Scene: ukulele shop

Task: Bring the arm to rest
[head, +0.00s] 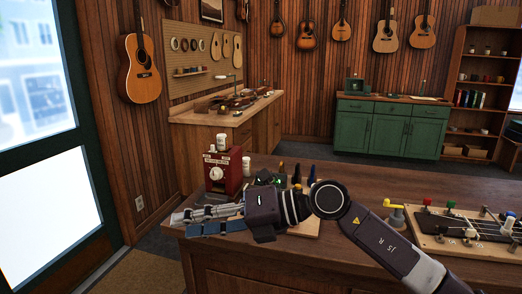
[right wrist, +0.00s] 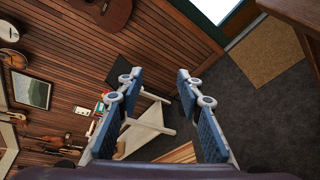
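My right arm (head: 385,240) comes in from the lower right of the head view and reaches left across the wooden worktable (head: 330,173). My right gripper (head: 186,222) points left at the table's near left edge, in front of a red box with a dial (head: 217,174). In the right wrist view, my right gripper (right wrist: 158,76) has its two blue-padded fingers apart with nothing held between them. My left gripper is not in view.
White containers (head: 221,141) stand on and beside the red box. A board with strings and coloured knobs (head: 465,235) lies at the table's right, near a yellow tool (head: 396,214). A green cabinet (head: 388,130) stands behind.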

